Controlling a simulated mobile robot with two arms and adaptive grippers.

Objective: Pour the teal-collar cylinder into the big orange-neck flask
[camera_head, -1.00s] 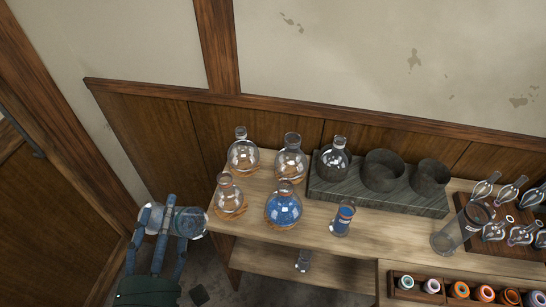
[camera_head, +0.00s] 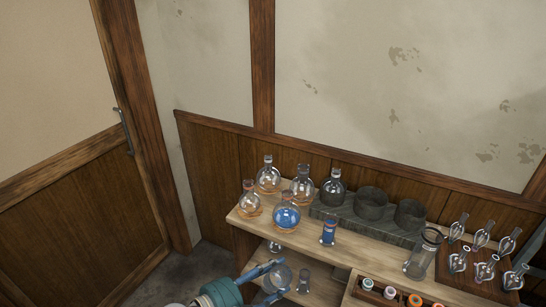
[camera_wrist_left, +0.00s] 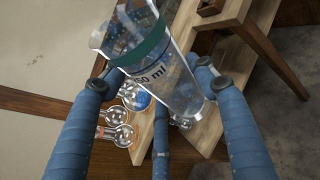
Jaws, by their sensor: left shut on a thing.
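My left gripper (camera_head: 268,283) is shut around the clear cylinder (camera_head: 281,276), in front of the bench's left part and nearer to me. In the left wrist view the cylinder (camera_wrist_left: 172,82) is tilted, with a teal collar (camera_wrist_left: 140,48) near its top and printed "ml" marking; its contents are unclear. The flask at the front left of the bench (camera_head: 249,204) seems to have the orange neck; the tint is faint. It stands upright, apart from the gripper. Next to it is a round flask of blue liquid (camera_head: 286,218). My right gripper is out of view.
Two clear round flasks, one at the back left (camera_head: 267,181), stand close by. A dark stone block (camera_head: 385,232) holds a flask and dark cups. The lower shelf holds small glassware (camera_head: 304,281).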

